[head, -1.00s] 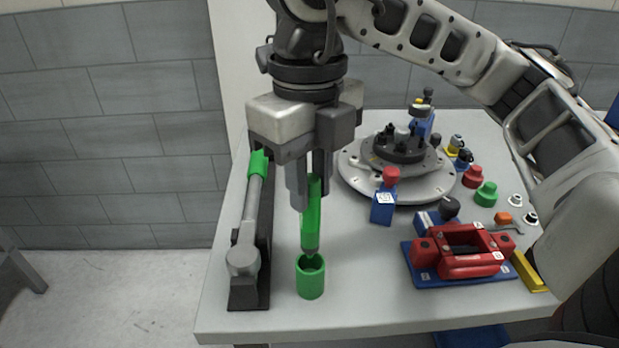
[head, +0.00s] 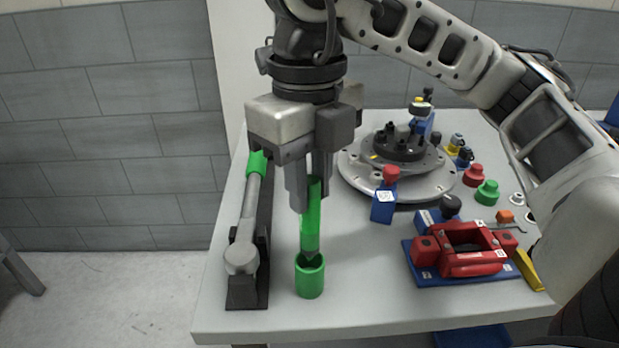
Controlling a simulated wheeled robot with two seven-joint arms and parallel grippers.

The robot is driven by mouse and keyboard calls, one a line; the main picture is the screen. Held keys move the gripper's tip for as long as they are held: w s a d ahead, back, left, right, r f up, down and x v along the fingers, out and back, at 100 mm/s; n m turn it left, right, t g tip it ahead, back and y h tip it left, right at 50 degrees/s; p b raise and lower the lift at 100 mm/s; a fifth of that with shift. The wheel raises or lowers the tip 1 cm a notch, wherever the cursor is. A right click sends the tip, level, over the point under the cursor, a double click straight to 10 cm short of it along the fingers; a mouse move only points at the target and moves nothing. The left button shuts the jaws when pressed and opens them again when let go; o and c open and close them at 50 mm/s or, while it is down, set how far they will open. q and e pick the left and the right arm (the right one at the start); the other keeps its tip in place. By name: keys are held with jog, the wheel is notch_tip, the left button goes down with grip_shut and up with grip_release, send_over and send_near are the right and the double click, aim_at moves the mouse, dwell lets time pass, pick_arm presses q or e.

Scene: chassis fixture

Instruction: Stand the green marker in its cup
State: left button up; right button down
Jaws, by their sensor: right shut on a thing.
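The green marker (head: 311,222) is upright in my right gripper (head: 309,196), which is shut on its upper part. Its dark tip points down at the mouth of the green cup (head: 309,280). The tip looks to be at or just inside the cup's opening; the exact depth is hard to tell. The cup stands upright on the table near its front left. My left gripper is not in view.
A wrench-like tool with a green end (head: 248,215) lies on a black holder just left of the cup. A red fixture on a blue plate (head: 462,252) is to the right. A round grey turntable (head: 440,190) and a blue block with a red knob (head: 383,206) stand behind. The table's front edge (head: 370,332) is close.

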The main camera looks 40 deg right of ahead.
aim_at(309, 218)
jog(key=shift+f+b, duration=2.35)
jog(key=shift+f, duration=0.4)
jog(key=c, duration=1.2)
grip_release()
jog(key=shift+o, duration=0.2)
